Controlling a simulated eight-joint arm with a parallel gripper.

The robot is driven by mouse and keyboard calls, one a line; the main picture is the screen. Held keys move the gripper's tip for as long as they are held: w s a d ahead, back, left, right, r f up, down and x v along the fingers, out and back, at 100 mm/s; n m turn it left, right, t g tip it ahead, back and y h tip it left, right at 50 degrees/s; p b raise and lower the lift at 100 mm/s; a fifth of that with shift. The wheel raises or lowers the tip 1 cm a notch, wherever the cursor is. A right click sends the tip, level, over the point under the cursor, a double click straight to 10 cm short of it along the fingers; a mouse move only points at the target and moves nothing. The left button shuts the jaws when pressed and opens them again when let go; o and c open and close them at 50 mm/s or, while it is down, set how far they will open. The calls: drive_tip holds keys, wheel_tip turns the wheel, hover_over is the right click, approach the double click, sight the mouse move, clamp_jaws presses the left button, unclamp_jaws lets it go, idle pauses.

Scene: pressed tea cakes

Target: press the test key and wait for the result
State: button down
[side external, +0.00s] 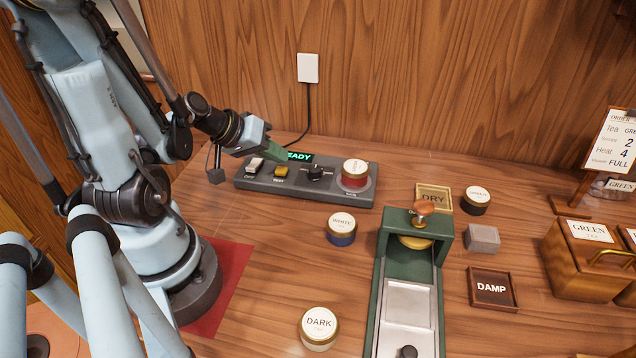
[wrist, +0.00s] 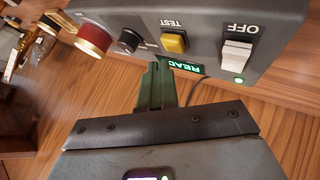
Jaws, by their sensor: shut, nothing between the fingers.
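A grey tester console (side external: 322,187) stands near the back wall with a yellow test key (side external: 281,171), marked TEST in the wrist view (wrist: 174,42). Its lit green display (side external: 299,156) shows READY, partly hidden by my gripper; the wrist view shows only part of the word (wrist: 187,68). A red tin with a pale lid (side external: 354,173) sits on the console's right end. My gripper (side external: 266,147) is shut and empty, above the console's back edge. Its green fingers (wrist: 154,68) point towards the console, apart from the yellow key.
Beside the key are a white switch (side external: 254,164) with a lit green lamp and a black knob (side external: 315,172).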

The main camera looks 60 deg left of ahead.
sight(277, 170)
drive_tip(key=shift+f, duration=0.15)
drive_tip(key=shift+f, duration=0.3)
drive_tip(key=shift+r, duration=0.1)
idle(0.6)
drive_tip(key=shift+r, duration=0.35)
drive_tip(key=shift+r, duration=2.5)
drive_tip(key=shift+d, duration=0.1)
